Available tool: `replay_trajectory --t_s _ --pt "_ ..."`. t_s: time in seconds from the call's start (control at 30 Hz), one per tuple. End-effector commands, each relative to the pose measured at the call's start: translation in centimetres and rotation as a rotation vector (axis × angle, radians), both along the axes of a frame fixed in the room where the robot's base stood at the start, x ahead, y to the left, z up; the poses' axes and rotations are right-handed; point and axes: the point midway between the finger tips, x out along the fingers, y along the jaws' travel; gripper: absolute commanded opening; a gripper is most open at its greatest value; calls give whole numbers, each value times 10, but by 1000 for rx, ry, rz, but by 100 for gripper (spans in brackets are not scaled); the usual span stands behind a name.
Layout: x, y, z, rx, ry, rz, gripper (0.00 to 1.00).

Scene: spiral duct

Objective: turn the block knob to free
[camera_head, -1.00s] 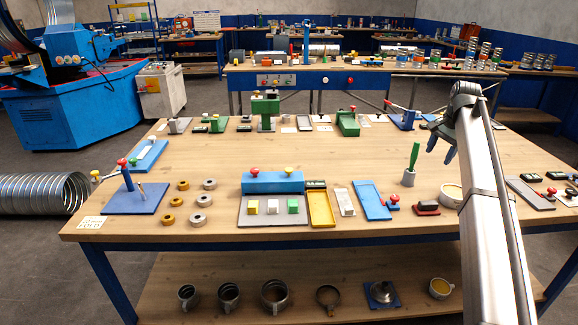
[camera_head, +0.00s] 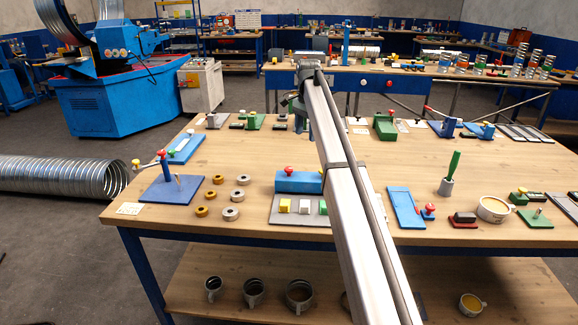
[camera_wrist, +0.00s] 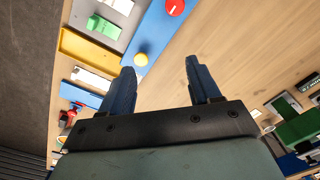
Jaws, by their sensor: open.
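The blue block (camera_head: 298,182) lies behind a grey plate with small cubes. Its red knob (camera_head: 289,170) shows in the head view; my arm hides its right end there. In the wrist view the blue block (camera_wrist: 160,30) shows a red knob (camera_wrist: 175,7) and a yellow knob (camera_wrist: 141,59). I cannot tell which knob is the block knob or how it is turned. My gripper (camera_wrist: 160,72) is open and empty above the table, with the yellow knob showing between and beyond its fingers. In the head view it is partly hidden behind my arm.
The grey plate (camera_head: 275,218) carries yellow, white and green cubes. A yellow tray (camera_wrist: 82,46) lies beside it. Several rings lie left. Bare wood is clear behind the blue block.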

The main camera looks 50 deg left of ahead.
Motion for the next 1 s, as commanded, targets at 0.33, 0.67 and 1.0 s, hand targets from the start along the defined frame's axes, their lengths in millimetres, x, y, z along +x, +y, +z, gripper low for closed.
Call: replay_trajectory --t_s 0.33,0.67,1.0 --pt "-44 39 -6 -21 5 23 62" --pt "-44 38 -55 -21 5 23 62" --pt "-44 38 -111 -21 5 23 62"
